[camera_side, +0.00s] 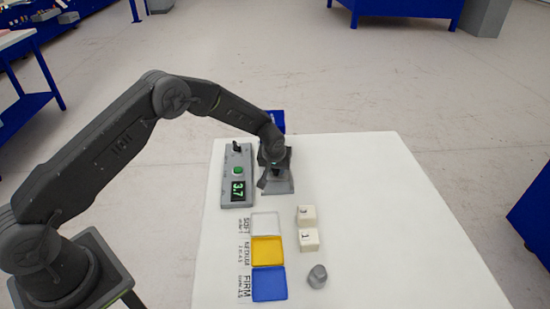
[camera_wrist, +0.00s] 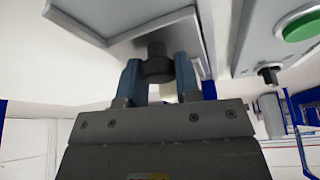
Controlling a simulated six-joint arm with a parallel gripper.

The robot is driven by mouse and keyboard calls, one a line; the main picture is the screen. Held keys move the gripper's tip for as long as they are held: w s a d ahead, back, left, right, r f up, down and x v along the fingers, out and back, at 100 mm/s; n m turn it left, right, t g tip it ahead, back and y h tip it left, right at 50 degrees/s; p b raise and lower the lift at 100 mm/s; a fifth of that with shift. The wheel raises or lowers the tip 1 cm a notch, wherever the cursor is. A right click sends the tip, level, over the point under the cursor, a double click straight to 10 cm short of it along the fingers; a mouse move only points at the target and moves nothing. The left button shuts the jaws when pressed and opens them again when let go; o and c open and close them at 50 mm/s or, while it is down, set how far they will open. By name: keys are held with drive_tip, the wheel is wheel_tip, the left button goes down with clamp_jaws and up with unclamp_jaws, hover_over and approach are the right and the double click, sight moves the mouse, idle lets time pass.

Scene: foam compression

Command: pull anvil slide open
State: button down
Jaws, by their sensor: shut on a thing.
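The anvil slide shows in the wrist view as a grey plate with a raised rim (camera_wrist: 110,22) and a dark round knob (camera_wrist: 158,69). My gripper (camera_wrist: 158,80) has its two blue-grey fingers on either side of the knob and is shut on it. In the side view my gripper (camera_side: 272,172) points down at the grey press base (camera_side: 280,188), right of the control panel, and my wrist hides much of the slide. How far the slide is open cannot be told.
The grey control panel (camera_side: 232,160) has a green button (camera_side: 238,170) and a display (camera_side: 238,190) reading 3.7. White (camera_side: 266,226), yellow (camera_side: 268,251) and blue (camera_side: 269,284) trays lie in front. Two pale foam blocks (camera_side: 308,240) and a grey cylinder (camera_side: 317,276) stand beside them. The table's right side is clear.

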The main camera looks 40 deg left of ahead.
sight(278, 179)
drive_tip(key=s+d, duration=0.2)
drive_tip(key=shift+s+d, duration=0.35)
drive_tip(key=c, duration=0.8)
unclamp_jaws()
drive_tip(key=shift+c, duration=0.2)
drive_tip(key=shift+r, duration=0.1)
drive_tip(key=v, duration=1.3)
drive_tip(key=shift+r, duration=0.25)
drive_tip(key=shift+s+d, duration=0.1)
drive_tip(key=shift+s, duration=0.05)
